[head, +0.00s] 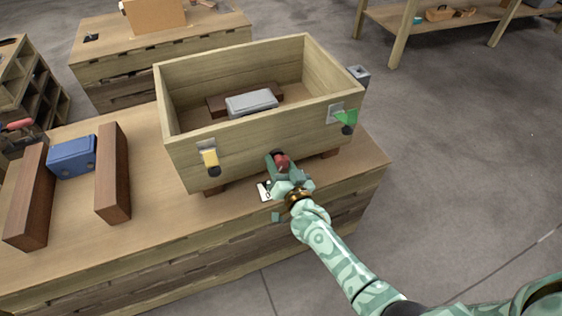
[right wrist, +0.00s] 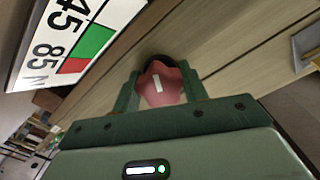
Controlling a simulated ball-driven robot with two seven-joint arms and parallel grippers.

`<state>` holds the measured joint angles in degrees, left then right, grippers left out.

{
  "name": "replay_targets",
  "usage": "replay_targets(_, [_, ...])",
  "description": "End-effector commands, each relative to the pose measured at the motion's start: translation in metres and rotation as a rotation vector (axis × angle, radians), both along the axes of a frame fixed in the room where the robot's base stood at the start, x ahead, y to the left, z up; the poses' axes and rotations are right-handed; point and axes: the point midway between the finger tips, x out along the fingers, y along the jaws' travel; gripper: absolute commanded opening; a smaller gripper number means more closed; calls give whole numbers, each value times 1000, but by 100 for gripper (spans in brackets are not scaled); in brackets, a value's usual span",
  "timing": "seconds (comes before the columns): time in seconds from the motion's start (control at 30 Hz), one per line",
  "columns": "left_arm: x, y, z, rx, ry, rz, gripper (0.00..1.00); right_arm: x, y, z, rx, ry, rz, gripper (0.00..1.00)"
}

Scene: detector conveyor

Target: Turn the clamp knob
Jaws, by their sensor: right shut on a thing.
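The clamp knob (head: 281,162) is red with a dark base and sits low on the front wall of a wooden box (head: 235,150). In the right wrist view the knob (right wrist: 162,85) shows as a rounded, lobed red shape with a white mark on its face. My right gripper (head: 280,165) is at the front of the box with its fingers on either side of the knob, shut on it. In the right wrist view the two green fingers (right wrist: 163,92) flank the knob. My left gripper is not in view.
A card with numbers and green and red fields (right wrist: 75,35) is close beside the gripper. A yellow latch (head: 209,158) and a green latch (head: 346,118) are on the box front. A grey block (head: 251,102) lies inside. A blue block (head: 72,157) stands between brown blocks at left.

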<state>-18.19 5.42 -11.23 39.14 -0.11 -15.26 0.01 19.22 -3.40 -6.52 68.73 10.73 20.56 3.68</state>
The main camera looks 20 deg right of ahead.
Motion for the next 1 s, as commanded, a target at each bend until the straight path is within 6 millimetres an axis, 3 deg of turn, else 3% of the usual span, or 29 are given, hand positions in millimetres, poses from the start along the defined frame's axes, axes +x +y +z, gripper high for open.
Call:
replay_targets(0.43, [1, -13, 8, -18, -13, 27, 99, -1, 1, 0, 423, 17, 0, 20])
replay_targets(1.0, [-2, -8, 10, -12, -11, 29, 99, -1, 1, 0, 840, 31, -1, 20])
